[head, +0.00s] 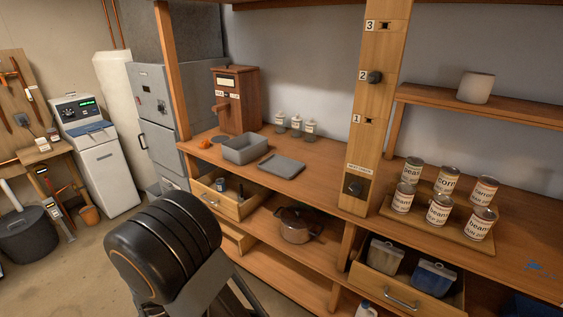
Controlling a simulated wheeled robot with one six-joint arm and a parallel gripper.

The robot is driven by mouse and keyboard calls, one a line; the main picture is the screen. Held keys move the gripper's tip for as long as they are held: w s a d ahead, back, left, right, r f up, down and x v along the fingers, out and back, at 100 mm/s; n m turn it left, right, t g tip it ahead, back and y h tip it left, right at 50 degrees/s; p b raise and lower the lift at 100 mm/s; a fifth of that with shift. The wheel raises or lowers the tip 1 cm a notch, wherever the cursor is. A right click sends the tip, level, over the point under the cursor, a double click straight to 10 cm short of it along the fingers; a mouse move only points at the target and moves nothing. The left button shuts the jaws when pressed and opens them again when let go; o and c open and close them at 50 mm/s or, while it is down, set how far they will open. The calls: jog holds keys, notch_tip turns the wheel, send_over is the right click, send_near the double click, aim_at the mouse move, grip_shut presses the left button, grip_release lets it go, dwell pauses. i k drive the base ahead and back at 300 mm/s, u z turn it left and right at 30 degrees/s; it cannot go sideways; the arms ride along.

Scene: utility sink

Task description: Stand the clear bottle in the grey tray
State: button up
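Three small clear bottles with white labels stand in a row at the back of the wooden counter: a left one (280,122), a middle one (296,125) and a right one (310,128). I cannot tell which is the task's bottle. A flat, shallow grey tray (282,166) lies empty on the counter in front of them. A deeper grey open bin (245,150) stands just left of it. The bottles are behind the tray and apart from it. A black part of my arm fills the lower left foreground; my gripper does not show.
A brown wooden dispenser (236,99) stands left of the bottles, with an orange item (204,143) nearby. A wooden post (373,110) rises right of the tray. Several cans stand on a wooden board (434,221) beyond it. Two drawers (229,206) (402,293) stand open below the counter.

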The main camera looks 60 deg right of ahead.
aim_at(277, 169)
jog(key=z, duration=0.7)
jog(key=i, duration=0.95)
jog(key=z, duration=0.8)
